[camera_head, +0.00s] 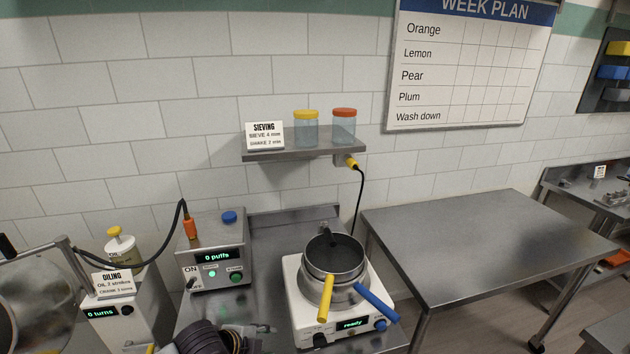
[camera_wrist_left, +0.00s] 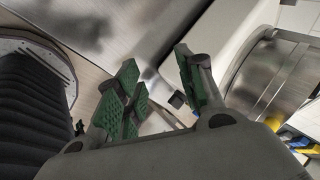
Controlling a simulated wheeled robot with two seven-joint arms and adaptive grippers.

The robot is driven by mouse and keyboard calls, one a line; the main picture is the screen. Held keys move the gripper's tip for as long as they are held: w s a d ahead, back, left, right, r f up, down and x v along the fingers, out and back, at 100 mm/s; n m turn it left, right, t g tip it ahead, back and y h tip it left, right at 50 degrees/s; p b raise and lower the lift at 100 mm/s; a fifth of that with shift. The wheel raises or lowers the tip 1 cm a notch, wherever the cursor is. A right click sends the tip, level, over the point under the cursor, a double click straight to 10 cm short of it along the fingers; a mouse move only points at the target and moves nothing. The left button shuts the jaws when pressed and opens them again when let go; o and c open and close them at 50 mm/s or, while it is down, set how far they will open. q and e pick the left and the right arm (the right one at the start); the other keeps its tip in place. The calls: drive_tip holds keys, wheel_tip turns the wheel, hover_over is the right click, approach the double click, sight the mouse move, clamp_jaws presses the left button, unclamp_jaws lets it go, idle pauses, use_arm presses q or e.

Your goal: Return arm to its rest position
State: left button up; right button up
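In the left wrist view my left gripper (camera_wrist_left: 160,88) has its green-padded fingers spread, with a gap between them and nothing held. A bare grey metal surface shows beyond the fingertips, and a pale surface lies to the right. I cannot make out the left gripper clearly in the head view; only dark ribbed and grey parts show at its bottom edge. My right gripper is in neither view.
A "0 puffs" box (camera_head: 207,275) and an oiling unit (camera_head: 120,305) stand left. The right table (camera_head: 480,240) is bare.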

use_arm(q)
drive_tip(key=s+a+f+n+g+y, duration=0.1)
drive_tip(key=s+a+f+n+y, duration=0.1)
drive_tip(key=s+a+n, duration=0.45)
drive_tip(key=s+a+f+n+g+y, duration=0.25)
drive_tip(key=s+n, duration=0.55)
drive_tip(key=n, duration=0.4)
wheel_tip(320, 180, down, 33)
drive_tip(key=s+b, duration=0.2)
drive_tip(key=s+a+f+g+b, duration=0.1)
drive_tip(key=s+a+f, duration=0.1)
drive_tip(key=s+f, duration=0.9)
drive_tip(key=s+a+f+m+g+b, duration=0.1)
drive_tip(key=s+a+f, duration=0.1)
drive_tip(key=s+f, duration=0.9)
drive_tip(key=shift+s+f, duration=0.4)
drive_tip(key=shift+s, duration=0.15)
drive_tip(key=shift+h, duration=0.25)
